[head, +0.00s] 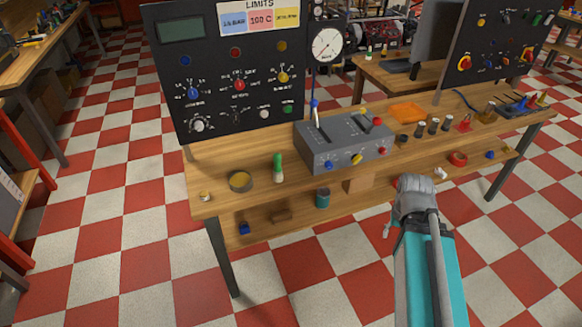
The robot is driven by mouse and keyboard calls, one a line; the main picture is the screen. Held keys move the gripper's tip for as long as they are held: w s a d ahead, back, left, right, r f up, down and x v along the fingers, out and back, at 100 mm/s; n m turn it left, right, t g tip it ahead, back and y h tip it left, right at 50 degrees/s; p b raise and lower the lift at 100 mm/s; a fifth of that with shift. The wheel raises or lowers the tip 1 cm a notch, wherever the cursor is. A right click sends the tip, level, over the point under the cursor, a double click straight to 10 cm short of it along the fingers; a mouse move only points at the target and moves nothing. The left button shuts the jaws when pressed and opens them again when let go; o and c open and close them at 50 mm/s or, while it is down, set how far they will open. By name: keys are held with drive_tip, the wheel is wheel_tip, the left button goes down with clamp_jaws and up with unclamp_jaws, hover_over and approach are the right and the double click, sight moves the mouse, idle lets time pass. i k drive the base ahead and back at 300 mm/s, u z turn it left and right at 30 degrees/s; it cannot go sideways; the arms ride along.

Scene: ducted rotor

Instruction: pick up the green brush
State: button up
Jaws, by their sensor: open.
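The green brush (278,167) stands upright on the wooden workbench (225,200), near its front edge and left of the grey control box. Its upper part is green and its lower part pale. Nothing touches it. My teal arm reaches in from the lower right and ends in a grey joint in front of the bench, well to the right of the brush. The jaws of my gripper do not show; a small pale piece beside the joint is too unclear to name.
A round yellow-topped tin (240,181) stands left of the brush. The grey control box (343,143) with levers is to its right, and a black panel (232,70) rises behind. A lower shelf holds a teal cup (322,198). Small parts crowd the right end.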

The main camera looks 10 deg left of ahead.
sight(278, 176)
drive_tip(key=z, duration=0.65)
drive_tip(key=k, duration=1.1)
drive_tip(key=u, duration=1.1)
drive_tip(key=i, duration=0.75)
drive_tip(key=u, duration=0.1)
